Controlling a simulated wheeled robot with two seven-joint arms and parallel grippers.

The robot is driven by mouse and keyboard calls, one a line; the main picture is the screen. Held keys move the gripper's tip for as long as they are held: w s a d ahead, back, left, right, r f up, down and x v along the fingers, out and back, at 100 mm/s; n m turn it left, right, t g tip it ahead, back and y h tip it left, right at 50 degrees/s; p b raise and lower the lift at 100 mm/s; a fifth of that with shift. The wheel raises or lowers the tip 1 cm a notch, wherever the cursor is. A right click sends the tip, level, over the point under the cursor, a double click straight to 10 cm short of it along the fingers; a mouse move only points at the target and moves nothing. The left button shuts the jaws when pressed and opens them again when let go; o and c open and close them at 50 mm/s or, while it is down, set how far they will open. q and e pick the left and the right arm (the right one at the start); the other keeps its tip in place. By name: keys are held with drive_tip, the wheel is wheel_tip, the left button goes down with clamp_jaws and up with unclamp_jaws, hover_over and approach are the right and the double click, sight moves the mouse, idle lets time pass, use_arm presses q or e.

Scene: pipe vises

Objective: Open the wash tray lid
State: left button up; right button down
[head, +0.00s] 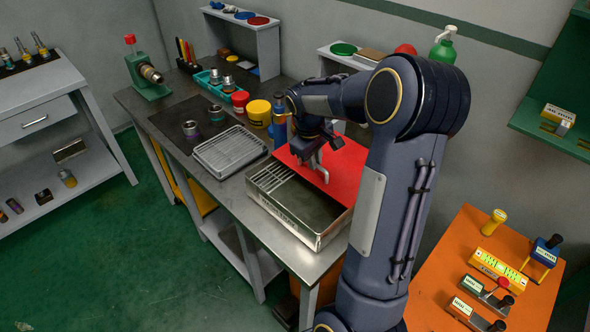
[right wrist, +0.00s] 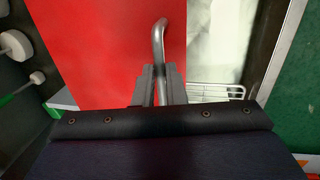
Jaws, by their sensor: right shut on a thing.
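The wash tray (head: 282,222) is a metal box on the steel bench, with a wire rack inside at its left end. Its red lid (head: 342,180) is at the tray's back side and looks raised at a slant, so much of the tray's inside shows. My right gripper (head: 316,160) is shut on the lid's bent metal handle (right wrist: 158,40), near the lid's edge. In the right wrist view the red lid (right wrist: 90,50) fills the left and the tray's pale inside shows to the right. My arm hides the tray's right end. My left gripper is out of view.
A grey wire basket (head: 230,152) stands left of the tray on the bench (head: 215,188). Yellow (head: 258,113) and red (head: 240,101) tins and a blue bottle (head: 280,125) stand close behind. An orange table (head: 440,290) with vises is at right.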

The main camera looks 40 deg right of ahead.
drive_tip(key=p, duration=0.2)
hover_over(335, 159)
drive_tip(key=shift+d, duration=0.2)
drive_tip(key=c, duration=1.5)
unclamp_jaws()
drive_tip(key=shift+a+r+b, duration=0.1)
drive_tip(key=shift+r+b, duration=0.05)
drive_tip(key=shift+b, duration=0.15)
drive_tip(key=r, duration=0.3)
drive_tip(key=a+r+b, duration=0.1)
drive_tip(key=r, duration=0.3)
drive_tip(key=shift+a+r, duration=0.2)
drive_tip(key=shift+r, duration=0.05)
